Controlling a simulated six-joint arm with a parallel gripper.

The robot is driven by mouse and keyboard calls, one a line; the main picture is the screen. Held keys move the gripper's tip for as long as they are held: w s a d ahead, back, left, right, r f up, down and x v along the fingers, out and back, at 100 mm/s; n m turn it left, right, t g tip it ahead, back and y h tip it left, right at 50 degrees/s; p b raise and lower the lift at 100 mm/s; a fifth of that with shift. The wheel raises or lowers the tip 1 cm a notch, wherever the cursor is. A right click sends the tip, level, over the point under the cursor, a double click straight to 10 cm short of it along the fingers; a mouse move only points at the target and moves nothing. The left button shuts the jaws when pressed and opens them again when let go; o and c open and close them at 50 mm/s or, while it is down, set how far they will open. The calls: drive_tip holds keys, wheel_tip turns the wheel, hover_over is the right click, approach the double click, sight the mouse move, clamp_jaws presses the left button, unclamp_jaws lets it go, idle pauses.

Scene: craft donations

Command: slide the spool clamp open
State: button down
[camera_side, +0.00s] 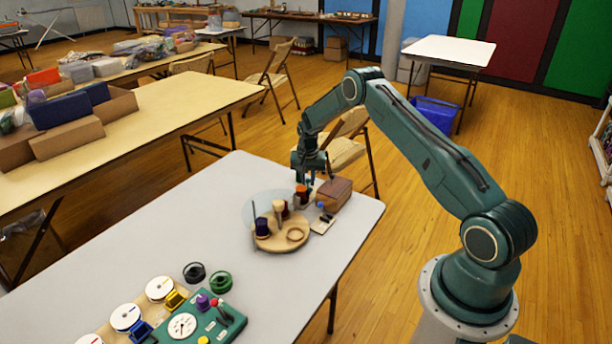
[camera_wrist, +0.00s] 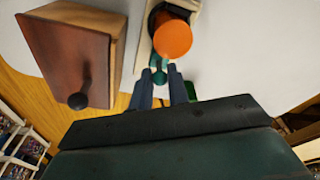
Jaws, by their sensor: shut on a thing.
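The spool clamp (camera_wrist: 143,49) is a pale base with a dark holder at the top centre of the wrist view. An orange spool (camera_wrist: 172,40) stands in it; it also shows in the side view (camera_side: 301,191). A small teal knob (camera_wrist: 159,76) sticks out from the clamp's near end. My gripper (camera_wrist: 160,76) has its two blue-grey fingers closed around this knob. In the side view my gripper (camera_side: 308,181) points down at the table's far right, just behind the orange spool. The gripper hides part of the clamp there.
A wooden box with a dark knob (camera_wrist: 78,100) stands close to the left in the wrist view; the side view shows it right of my gripper (camera_side: 335,190). A round wooden board (camera_side: 268,243) with spools stands nearby.

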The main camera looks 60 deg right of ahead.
drive_tip(key=shift+d, duration=1.55)
drive_tip(key=c, duration=1.4)
unclamp_jaws()
drive_tip(key=shift+c, duration=0.2)
drive_tip(key=shift+r, duration=0.1)
wheel_tip(320, 180, up, 7)
drive_tip(key=shift+r, duration=0.15)
